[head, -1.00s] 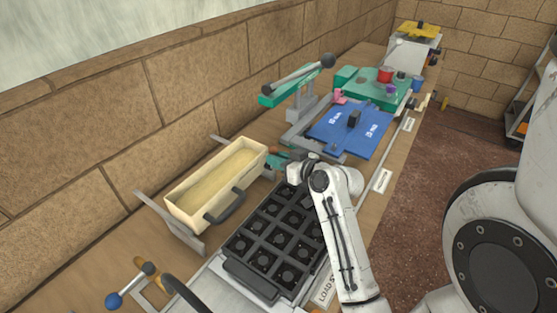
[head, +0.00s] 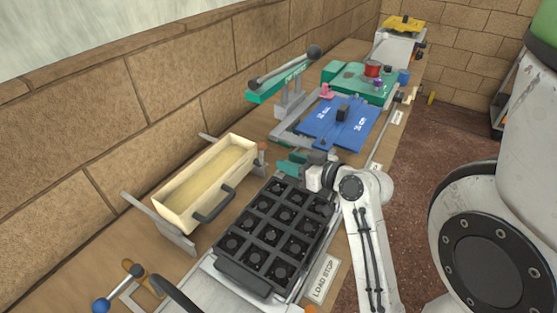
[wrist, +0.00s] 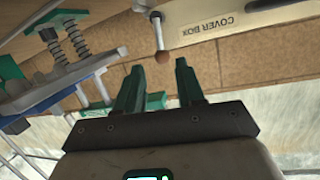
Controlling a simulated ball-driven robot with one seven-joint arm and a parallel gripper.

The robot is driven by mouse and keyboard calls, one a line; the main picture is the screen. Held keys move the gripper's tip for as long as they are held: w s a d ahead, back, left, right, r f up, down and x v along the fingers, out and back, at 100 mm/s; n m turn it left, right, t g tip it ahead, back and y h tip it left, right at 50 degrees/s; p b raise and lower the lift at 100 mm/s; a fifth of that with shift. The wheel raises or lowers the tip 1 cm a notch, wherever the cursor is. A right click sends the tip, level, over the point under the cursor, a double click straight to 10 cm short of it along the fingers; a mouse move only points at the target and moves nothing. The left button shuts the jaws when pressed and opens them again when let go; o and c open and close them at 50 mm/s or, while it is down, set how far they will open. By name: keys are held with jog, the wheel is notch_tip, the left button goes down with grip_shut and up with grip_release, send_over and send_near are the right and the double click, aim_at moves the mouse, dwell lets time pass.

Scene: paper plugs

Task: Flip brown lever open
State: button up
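The brown lever is a metal rod with a round brown knob (wrist: 161,56), beside the "COVER BOX" label in the wrist view. In the head view a small brown knob (head: 263,147) shows at the far right end of the cream box (head: 185,212). My gripper (wrist: 157,80) has two green fingers spread apart with nothing between them. In the wrist view the knob appears just past the gap between the fingertips; contact is not visible. In the head view my gripper (head: 292,163) is just right of the knob, partly hidden by my wrist.
A black fan-like grid tray (head: 272,235) lies in front of my gripper. A blue plate (head: 325,125) and a green lever press (head: 275,88) stand behind it. A blue-knobbed handle (head: 101,305) is at the lower left. A brick wall runs along the left.

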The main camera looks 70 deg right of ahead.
jog(key=shift+v, duration=1)
jog(key=shift+c, duration=0.2)
